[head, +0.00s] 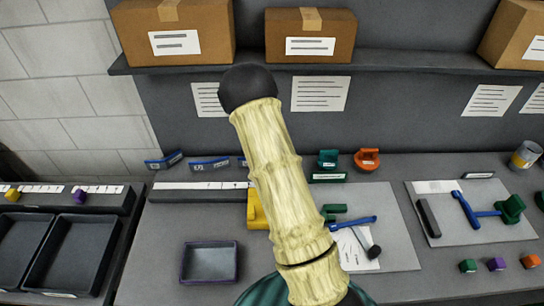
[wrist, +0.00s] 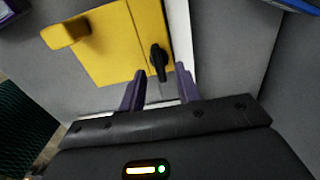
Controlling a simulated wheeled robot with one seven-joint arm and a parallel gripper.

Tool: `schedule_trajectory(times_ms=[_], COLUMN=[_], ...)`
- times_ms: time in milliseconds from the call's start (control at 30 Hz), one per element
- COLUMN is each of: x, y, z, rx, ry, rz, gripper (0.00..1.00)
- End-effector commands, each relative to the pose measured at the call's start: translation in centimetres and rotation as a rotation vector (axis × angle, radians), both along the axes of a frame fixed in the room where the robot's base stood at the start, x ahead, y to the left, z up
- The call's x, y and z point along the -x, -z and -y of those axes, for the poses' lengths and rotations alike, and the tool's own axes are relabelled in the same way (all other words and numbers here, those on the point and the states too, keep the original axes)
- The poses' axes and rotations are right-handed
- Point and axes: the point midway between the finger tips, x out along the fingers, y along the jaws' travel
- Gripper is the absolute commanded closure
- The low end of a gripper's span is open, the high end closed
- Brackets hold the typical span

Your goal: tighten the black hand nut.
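The black hand nut (wrist: 158,62) shows in the wrist view as a dark, elongated knob on the face of a yellow block (wrist: 115,45). My gripper (wrist: 160,70) is open, its two purple fingers apart, with the lower end of the nut in the gap between the fingertips. I cannot tell whether either finger touches it. In the head view only an edge of the yellow block (head: 256,212) shows beside my arm. The nut and my gripper are hidden there behind the arm.
A light board holds a blue tool (head: 353,222) and a green part (head: 333,211). An empty dark tray (head: 209,262) sits to the left. On the right, another board (head: 460,242) carries blue and green parts. Boxes stand on the shelf (head: 420,63) above the bench.

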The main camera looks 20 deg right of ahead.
Motion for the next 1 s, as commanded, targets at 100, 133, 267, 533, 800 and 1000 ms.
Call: schedule_trajectory(times_ms=[100, 133, 267, 533, 800, 1000], x=[-0.1, -0.1, -0.1, -0.2, -0.1, 0.0], y=[-2.2, -2.8, -5.4, -10.9, -14.7, -15.1], z=[0.0, 0.0, 0.0, 0.0, 0.0, 0.1], rx=[0.001, 0.001, 0.000, 0.001, 0.001, 0.000], ry=[-0.003, -0.002, -0.001, -0.001, 0.001, 0.001], rz=[0.006, 0.006, 0.005, 0.006, 0.004, 0.000], gripper=[0.67, 0.67, 0.67, 0.67, 0.67, 0.67])
